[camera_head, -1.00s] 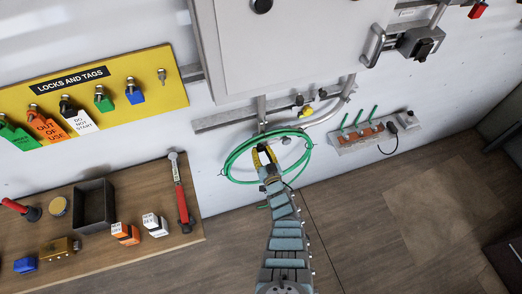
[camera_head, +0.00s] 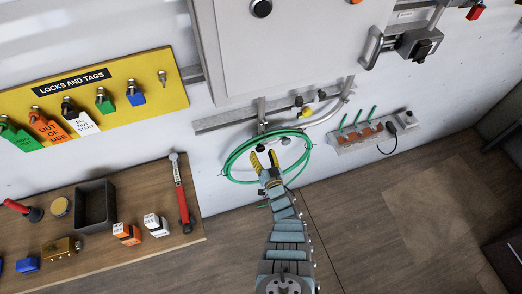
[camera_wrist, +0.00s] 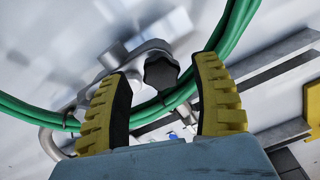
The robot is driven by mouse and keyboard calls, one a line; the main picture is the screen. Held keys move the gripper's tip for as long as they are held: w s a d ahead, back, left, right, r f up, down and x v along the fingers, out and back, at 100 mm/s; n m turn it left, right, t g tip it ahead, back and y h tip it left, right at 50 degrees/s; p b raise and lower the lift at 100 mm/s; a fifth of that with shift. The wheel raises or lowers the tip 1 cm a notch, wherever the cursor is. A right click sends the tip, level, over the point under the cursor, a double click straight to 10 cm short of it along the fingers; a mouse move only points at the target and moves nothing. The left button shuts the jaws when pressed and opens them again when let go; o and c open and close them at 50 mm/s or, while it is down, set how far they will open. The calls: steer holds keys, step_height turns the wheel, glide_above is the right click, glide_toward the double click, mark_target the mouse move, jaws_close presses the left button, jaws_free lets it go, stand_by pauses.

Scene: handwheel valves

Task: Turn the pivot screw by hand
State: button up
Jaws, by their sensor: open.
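A black lobed knob (camera_wrist: 161,72), which looks like the pivot screw, sits on a rounded grey metal fitting (camera_wrist: 118,58) at the wall. In the wrist view it lies between and just beyond my yellow fingertips, with a gap on both sides. My gripper (camera_head: 264,158) is open and empty in front of the green hose loop, below the wall cabinet. It also shows in the wrist view (camera_wrist: 163,100), with its fingers spread. In the head view the knob is small and hard to make out near the fingertips.
A coiled green hose (camera_head: 231,165) hangs around the gripper area. A grey rail (camera_head: 220,121) and the cabinet (camera_head: 285,50) are above.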

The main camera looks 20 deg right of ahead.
steer(key=shift+s+a+r+p, duration=0.1)
steer(key=shift+s+p, duration=0.35)
steer(key=shift+s, duration=0.25)
steer(key=shift+s+a+r+p, duration=0.1)
steer(key=shift+s+p, duration=0.3)
steer(key=shift+s, duration=0.25)
steer(key=shift+s+f+p, duration=0.15)
steer(key=shift+s+p, duration=0.15)
steer(key=shift+s, duration=0.5)
steer(key=shift+s, duration=0.15)
steer(key=s, duration=1.1)
steer(key=shift+s+a, duration=0.25)
steer(key=shift+s, duration=0.15)
